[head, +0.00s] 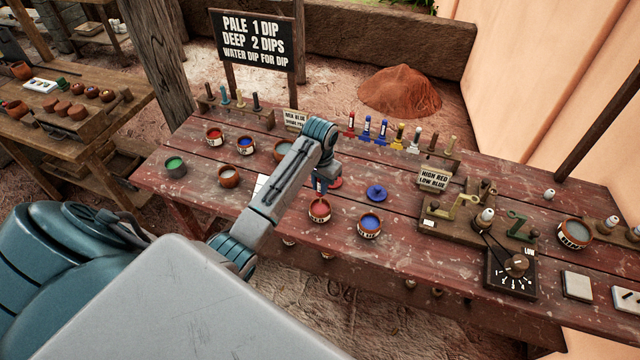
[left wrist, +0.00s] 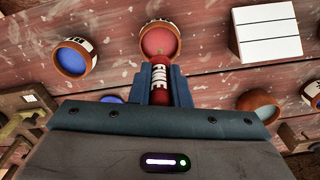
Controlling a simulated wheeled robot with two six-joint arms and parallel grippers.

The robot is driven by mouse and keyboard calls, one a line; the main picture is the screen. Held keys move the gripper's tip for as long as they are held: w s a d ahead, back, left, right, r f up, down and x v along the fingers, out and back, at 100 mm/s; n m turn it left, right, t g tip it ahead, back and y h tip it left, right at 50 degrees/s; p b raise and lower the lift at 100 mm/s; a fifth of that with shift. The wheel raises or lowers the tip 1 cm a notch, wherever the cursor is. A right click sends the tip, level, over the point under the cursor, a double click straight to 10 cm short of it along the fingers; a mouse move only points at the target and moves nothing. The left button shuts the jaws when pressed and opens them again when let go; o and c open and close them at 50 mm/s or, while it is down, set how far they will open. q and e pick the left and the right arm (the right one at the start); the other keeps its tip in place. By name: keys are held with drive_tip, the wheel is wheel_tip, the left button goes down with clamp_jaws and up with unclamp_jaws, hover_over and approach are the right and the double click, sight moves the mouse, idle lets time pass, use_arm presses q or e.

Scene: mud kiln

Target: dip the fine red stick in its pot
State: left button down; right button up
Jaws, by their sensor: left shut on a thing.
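My left gripper (head: 321,188) hangs over the middle of the table, pointing down. In the left wrist view, its jaws (left wrist: 160,88) are shut on a red stick with a white-banded label (left wrist: 160,72). The stick's far end overlaps a pot of red paint (left wrist: 159,40) in that view; I cannot tell whether it touches the paint. This pot appears to be the labelled red pot (head: 319,210) just below the gripper in the head view, where the held stick is mostly hidden. My right gripper is not in view.
A blue pot (head: 369,226) and blue lid (head: 376,192) stand to the right. A red lid (head: 334,183) lies close behind the gripper. A rack at the back holds several sticks, one red (head: 351,122). Another red pot (head: 214,136) stands at the left. A dial box (head: 511,268) is at the right.

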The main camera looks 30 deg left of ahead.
use_arm(q)
drive_tip(key=shift+f, duration=1.75)
drive_tip(key=shift+r, duration=0.1)
idle(0.4)
drive_tip(key=shift+r, duration=3.45)
